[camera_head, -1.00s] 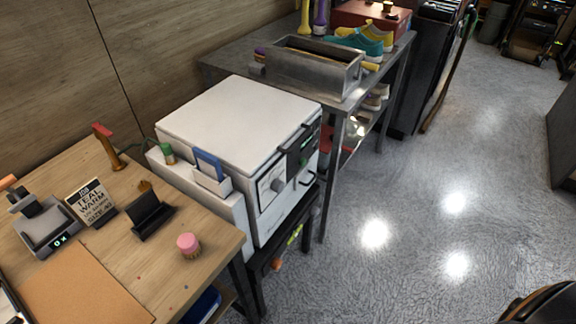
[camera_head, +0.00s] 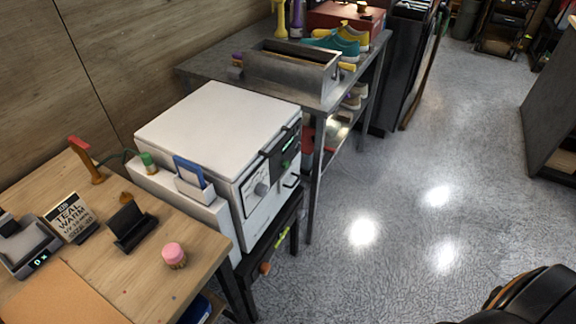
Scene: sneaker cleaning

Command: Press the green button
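A white box-shaped machine (camera_head: 222,125) stands on a dark stand between the wooden table and the metal table. Its front has a dark control panel (camera_head: 280,152) with small green marks; I cannot tell which of them is a button. A green capped piece (camera_head: 148,162) stands on the white side unit (camera_head: 200,208) beside the machine. Neither of my grippers is in view.
The wooden table (camera_head: 190,283) at the left holds a pink-topped brush (camera_head: 174,255), a sign (camera_head: 70,217) and a scale (camera_head: 28,248). A metal table (camera_head: 215,66) behind holds a grey bin (camera_head: 290,72) and teal-yellow sneakers (camera_head: 340,43). The grey floor (camera_head: 400,180) at right is open.

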